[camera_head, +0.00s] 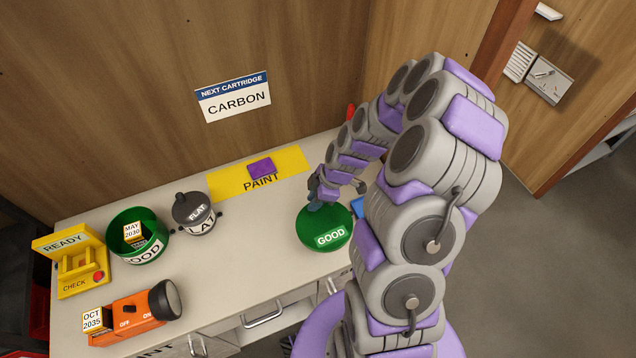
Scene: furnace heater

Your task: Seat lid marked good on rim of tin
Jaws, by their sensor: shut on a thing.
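The round green lid (318,232) with a white GOOD label is at the right part of the counter. My gripper (315,204) is shut on it near its top far side; my fingertips are small and partly hidden. I cannot tell whether the lid touches the counter or hangs just above it. The green open tin (152,254), with GOOD lettering on its side, stands upright at the left of the counter, well apart from the lid. A block marked MAY 2030 (133,231) is inside the tin.
Between tin and lid stands a grey FLAT pot (194,213). A yellow PAINT mat (225,182) with a purple block (261,168) lies behind. A yellow READY/CHECK device (75,262) and an orange torch (135,314) are at left. The counter's front middle is clear.

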